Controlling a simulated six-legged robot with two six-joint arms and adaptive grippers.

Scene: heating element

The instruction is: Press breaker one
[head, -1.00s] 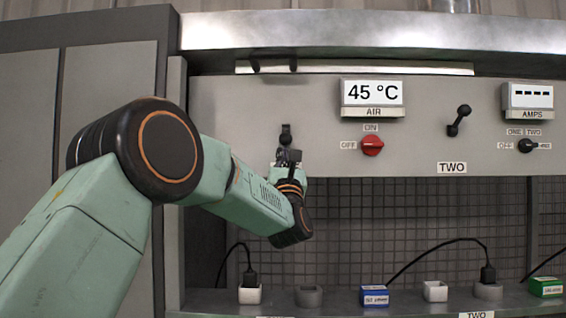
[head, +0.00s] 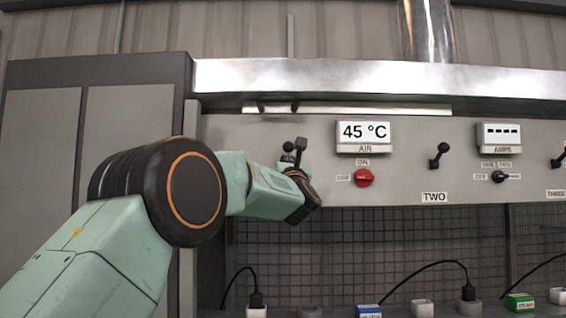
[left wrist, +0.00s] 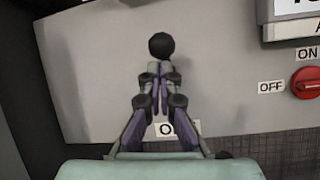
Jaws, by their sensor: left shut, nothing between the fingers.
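Breaker one is a lever with a round black knob (head: 288,147) on the left part of the grey panel. In the left wrist view its knob (left wrist: 161,46) stands just above my left fingertips, and a label reading "O…" (left wrist: 165,129) is partly hidden behind the fingers. My left gripper (head: 300,146) is in front of the panel, right at the lever. In the left wrist view the left gripper (left wrist: 156,68) is shut and empty, its tips directly below the knob; whether they touch it I cannot tell. My right gripper is not in view.
A red switch (head: 364,178) and the AIR display (head: 363,132) are to the right of the gripper. Breaker two's lever (head: 440,154) and the AMPS display (head: 499,134) are farther right. Sockets and cables stand on the shelf below. A metal ledge (head: 330,76) runs above.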

